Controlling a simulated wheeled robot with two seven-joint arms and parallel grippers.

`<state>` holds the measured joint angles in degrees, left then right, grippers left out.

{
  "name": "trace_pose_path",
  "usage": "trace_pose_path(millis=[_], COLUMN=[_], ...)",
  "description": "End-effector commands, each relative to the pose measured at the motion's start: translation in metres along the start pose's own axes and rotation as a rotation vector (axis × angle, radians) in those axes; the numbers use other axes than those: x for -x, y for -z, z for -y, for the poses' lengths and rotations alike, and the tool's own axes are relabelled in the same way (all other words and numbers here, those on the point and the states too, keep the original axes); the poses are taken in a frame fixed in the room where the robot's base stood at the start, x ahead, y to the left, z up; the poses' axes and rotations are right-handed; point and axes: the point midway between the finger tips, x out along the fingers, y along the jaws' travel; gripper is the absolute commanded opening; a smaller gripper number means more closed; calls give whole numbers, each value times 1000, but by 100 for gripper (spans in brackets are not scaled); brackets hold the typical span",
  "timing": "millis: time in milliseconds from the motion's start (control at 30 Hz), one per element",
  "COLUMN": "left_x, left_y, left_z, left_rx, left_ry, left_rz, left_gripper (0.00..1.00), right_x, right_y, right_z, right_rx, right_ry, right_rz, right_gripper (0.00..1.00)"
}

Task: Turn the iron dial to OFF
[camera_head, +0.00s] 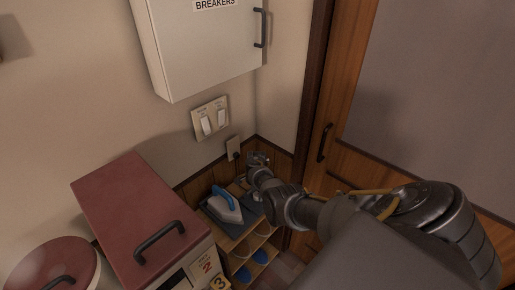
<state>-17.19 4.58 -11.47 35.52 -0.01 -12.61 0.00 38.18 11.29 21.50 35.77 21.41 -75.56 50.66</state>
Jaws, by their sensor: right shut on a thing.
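An iron (226,206) with a blue handle and pale body rests on a dark board on top of a small wooden shelf unit in the corner. I cannot make out its dial at this size. My right gripper (256,163) is at the far end of my right arm, by the corner, just above and to the right of the iron. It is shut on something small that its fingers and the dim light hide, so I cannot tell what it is. My left gripper is not in view.
A wall outlet (233,149) with a dark plug is left of the gripper. Light switches (208,118) and a breakers box (204,45) are above. A red-topped appliance (139,206) stands left of the shelf (262,258). A wooden door (335,115) is at right.

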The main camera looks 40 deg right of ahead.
Motion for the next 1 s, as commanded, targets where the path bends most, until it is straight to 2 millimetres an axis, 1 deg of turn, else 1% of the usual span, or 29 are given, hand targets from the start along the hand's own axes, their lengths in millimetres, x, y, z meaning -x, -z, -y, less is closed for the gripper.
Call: trace_pose_path(millis=[33, 400, 1000], left_x=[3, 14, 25], left_y=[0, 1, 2], left_z=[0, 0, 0], left_rx=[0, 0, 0], left_ry=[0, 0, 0], left_rz=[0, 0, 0], left_gripper=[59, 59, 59], right_x=[2, 2, 2], right_y=[0, 1, 1], right_z=[0, 0, 0], right_rx=[42, 393, 962], right_ry=[0, 0, -1], right_rz=[-2, -12, -27], right_gripper=[15, 15, 15])
